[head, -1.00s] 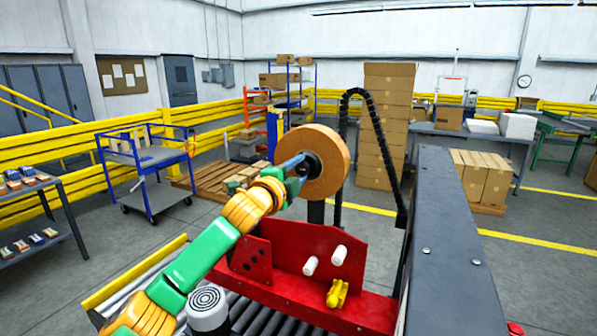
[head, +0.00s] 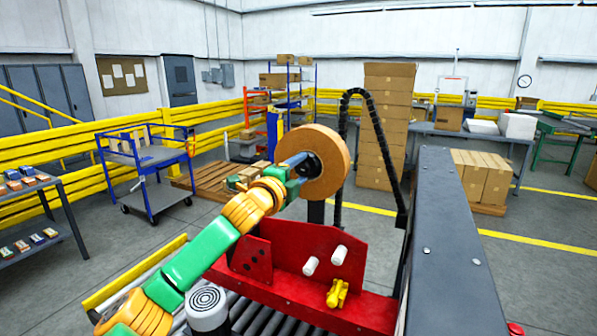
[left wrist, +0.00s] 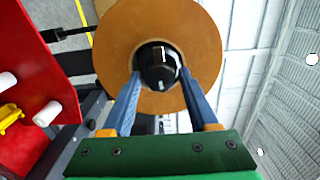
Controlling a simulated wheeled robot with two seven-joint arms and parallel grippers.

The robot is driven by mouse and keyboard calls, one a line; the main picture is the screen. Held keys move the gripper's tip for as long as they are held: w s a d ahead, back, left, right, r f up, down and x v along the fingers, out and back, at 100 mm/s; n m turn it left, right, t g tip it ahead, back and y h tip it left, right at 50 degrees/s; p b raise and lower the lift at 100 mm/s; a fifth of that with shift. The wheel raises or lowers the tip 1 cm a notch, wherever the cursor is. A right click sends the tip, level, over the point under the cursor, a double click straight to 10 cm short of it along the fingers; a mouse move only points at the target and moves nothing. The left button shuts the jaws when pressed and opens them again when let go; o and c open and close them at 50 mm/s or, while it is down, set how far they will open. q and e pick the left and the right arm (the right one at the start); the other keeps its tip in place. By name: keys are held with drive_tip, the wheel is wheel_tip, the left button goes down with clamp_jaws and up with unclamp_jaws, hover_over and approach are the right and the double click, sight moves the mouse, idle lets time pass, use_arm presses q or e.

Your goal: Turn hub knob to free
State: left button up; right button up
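The hub knob (left wrist: 158,68) is a glossy black dome at the centre of a large tan roll (left wrist: 112,35). The roll also shows in the head view (head: 338,165), upright above the red bracket. My left gripper (left wrist: 161,74) has its two blue fingers on opposite sides of the knob, with the tips appearing to touch it. In the head view my left gripper (head: 305,167) reaches the knob from the left and partly hides it. Any marking of the knob's free position is not readable. My right gripper is not in view.
The red bracket (head: 305,250) below the roll carries two white pegs and a yellow part (head: 337,293). A dark grey machine beam (head: 450,230) stands close on the right. A black cable chain (head: 375,130) arches behind the roll. Rollers (head: 260,318) lie below my arm.

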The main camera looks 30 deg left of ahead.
use_arm(q)
drive_tip(key=shift+o, duration=0.6)
drive_tip(key=shift+s+f+b, duration=0.15)
drive_tip(key=shift+s+b, duration=0.15)
drive_tip(key=shift+b, duration=0.05)
drive_tip(key=s+b, duration=0.3)
drive_tip(key=s, duration=0.3)
drive_tip(key=shift+s+d, duration=0.25)
